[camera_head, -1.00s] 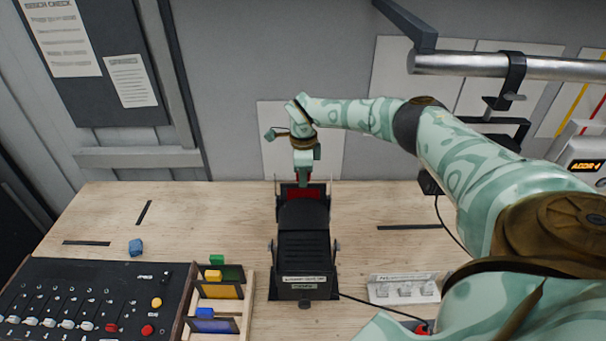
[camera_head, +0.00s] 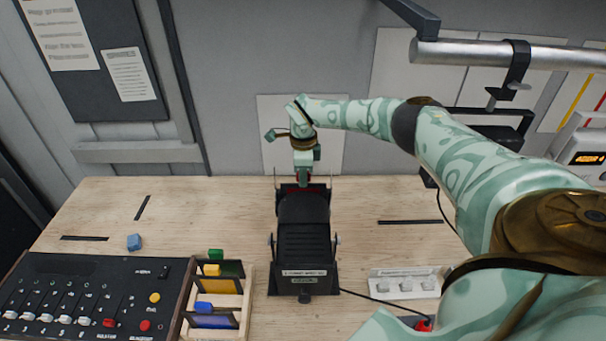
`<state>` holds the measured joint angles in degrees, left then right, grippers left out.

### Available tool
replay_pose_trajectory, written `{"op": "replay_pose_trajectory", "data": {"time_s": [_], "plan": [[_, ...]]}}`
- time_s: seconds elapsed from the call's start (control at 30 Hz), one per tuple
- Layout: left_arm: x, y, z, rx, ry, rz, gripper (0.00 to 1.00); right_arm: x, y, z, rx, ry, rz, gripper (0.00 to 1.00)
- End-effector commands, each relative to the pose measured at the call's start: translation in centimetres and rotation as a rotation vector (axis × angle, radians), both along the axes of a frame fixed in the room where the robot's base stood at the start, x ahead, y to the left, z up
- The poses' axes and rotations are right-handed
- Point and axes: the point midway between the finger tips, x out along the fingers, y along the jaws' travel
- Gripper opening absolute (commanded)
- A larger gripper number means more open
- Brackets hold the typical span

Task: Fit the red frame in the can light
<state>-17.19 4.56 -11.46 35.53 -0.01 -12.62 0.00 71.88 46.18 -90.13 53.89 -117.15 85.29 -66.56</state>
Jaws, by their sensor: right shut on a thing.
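The black can light (camera_head: 303,247) lies on the wooden table, with its front end facing the wall. My right gripper (camera_head: 303,183) points down at that front end and is shut on the red frame (camera_head: 292,188). Only a thin red strip of the frame shows above the can light's front edge. The rest is hidden by the can light, so how deep it sits in the holder cannot be told. My left gripper is not in view.
A wooden rack (camera_head: 246,310) holds green, yellow and blue frames at the left. A control console (camera_head: 85,300) fills the front left.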

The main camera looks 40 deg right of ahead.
Motion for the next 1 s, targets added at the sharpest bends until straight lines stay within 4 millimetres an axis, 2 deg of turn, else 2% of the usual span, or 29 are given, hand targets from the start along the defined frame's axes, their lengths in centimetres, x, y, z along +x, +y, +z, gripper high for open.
{"op": "replay_pose_trajectory", "data": {"time_s": [0.87, 0.9, 1.0], "plan": [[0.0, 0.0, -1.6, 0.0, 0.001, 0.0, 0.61, 0.0, 0.0, -2.3, 0.0, 0.0, 0.0, 0.0], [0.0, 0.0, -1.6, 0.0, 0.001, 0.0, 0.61, 0.0, 0.0, -2.3, 0.001, -0.001, 0.0, 0.19], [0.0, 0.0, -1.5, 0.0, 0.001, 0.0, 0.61, 0.0, 0.0, -2.2, 0.0, 0.0, 0.0, 0.41]]}}
